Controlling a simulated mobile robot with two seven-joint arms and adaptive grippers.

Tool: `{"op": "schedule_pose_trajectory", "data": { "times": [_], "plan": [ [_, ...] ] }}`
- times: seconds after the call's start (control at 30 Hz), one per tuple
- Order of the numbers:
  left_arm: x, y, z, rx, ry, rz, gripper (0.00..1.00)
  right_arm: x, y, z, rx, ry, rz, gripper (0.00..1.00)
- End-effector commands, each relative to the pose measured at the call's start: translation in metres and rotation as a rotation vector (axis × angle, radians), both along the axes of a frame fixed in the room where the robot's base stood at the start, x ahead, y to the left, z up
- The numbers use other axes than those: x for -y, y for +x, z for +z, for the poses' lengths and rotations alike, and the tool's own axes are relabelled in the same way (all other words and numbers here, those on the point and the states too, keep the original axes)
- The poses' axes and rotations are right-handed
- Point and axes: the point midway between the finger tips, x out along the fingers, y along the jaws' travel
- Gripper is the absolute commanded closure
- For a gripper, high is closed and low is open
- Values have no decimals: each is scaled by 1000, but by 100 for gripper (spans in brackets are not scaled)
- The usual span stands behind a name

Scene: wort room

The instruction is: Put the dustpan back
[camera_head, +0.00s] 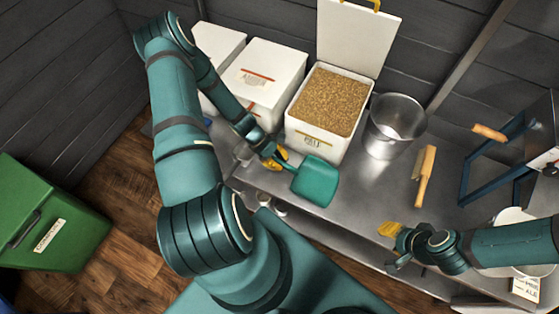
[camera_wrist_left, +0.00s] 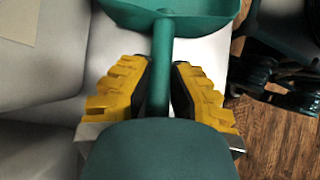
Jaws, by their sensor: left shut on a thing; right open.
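The teal dustpan (camera_head: 315,181) is held over the front of the steel counter, in front of the open grain bin. My left gripper (camera_head: 280,160) is shut on its handle. In the left wrist view the yellow fingers (camera_wrist_left: 160,95) close on both sides of the handle, and the pan (camera_wrist_left: 170,14) shows at the top edge. I cannot tell whether the pan touches the counter. My right gripper (camera_head: 390,232) is open and empty above the counter's front edge at the right.
On the steel counter (camera_head: 360,200) stand closed white bins (camera_head: 268,80), an open grain bin (camera_head: 318,140), a steel bucket (camera_head: 394,125), a wooden-handled brush (camera_head: 425,175) and a blue frame (camera_head: 490,160). A green bin (camera_head: 50,220) stands on the floor at left. Mid-counter is clear.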

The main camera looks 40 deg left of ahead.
Motion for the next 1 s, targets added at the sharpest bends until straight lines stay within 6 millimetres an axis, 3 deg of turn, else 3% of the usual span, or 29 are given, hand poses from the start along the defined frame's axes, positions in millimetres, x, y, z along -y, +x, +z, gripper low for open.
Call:
{"op": "schedule_pose_trajectory", "data": {
  "times": [0.07, 0.1, 0.17, 0.57, 1.0],
  "plan": [
    [0, 0, 0, 0, 1, 0, 100, 0, 0, 0, 0, 0, 0, 54],
    [0, 0, 0, 0, 1, 0, 70, 0, 0, 0, 0, 0, 0, 54],
    [0, 0, 0, 0, 1, 0, 54, 0, 0, 0, 0, 0, 0, 54],
    [-5, -1, 5, 1, 3, 0, 54, 0, 0, 0, 0, 0, 0, 54],
    [-55, -12, 67, 2, 5, 0, 54, 0, 0, 0, 0, 0, 0, 54]
  ]
}}
